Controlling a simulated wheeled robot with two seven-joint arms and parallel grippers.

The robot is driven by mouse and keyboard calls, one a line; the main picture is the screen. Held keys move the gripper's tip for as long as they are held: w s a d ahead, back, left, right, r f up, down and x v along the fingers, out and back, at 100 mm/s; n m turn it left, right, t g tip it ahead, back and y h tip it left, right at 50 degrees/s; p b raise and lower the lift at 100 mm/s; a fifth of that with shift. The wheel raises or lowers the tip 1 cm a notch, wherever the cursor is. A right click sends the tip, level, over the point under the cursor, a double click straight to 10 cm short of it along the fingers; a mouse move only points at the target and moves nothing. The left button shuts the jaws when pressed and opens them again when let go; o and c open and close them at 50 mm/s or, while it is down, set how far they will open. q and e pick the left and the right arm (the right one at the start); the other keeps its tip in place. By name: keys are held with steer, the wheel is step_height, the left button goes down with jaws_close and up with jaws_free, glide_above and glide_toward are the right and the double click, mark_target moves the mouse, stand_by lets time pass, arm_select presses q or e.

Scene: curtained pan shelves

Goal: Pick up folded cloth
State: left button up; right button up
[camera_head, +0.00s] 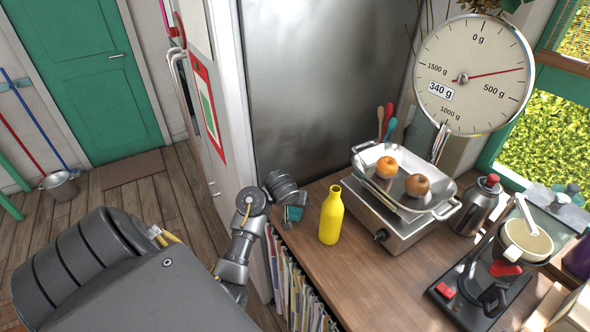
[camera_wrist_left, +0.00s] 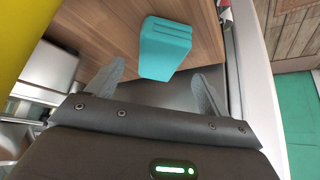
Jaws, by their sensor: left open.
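The folded cloth (camera_wrist_left: 165,47) is a teal block with fold lines, lying on the brown wooden counter. It shows in the left wrist view just ahead of my left gripper (camera_wrist_left: 159,72), roughly centred between the fingertips. The two fingers are apart with nothing held between them; the cloth looks beyond the tips. In the head view my left gripper (camera_head: 290,196) is at the counter's left end, and a small teal part of the cloth (camera_head: 294,213) shows below it. The rest of the cloth is hidden there. My right gripper is not in view.
A yellow bottle (camera_head: 331,215) stands close to the right of the gripper. A scale (camera_head: 401,232) with two fruits in its pan, a metal flask (camera_head: 477,205) and a coffee maker (camera_head: 483,285) stand further right. A grey metal panel (camera_head: 318,85) rises behind.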

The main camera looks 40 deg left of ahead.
arm_select(q)
steer(key=shift+x, duration=2.7)
steer(key=shift+d, duration=0.1)
steer(key=c, duration=1.1)
steer(key=shift+c, duration=0.2)
steer(key=shift+r, duration=0.1)
step_height(320, 180, up, 9)
steer(key=shift+w+f, duration=0.1)
steer(key=shift+f, duration=0.15)
steer(key=shift+r, duration=0.7)
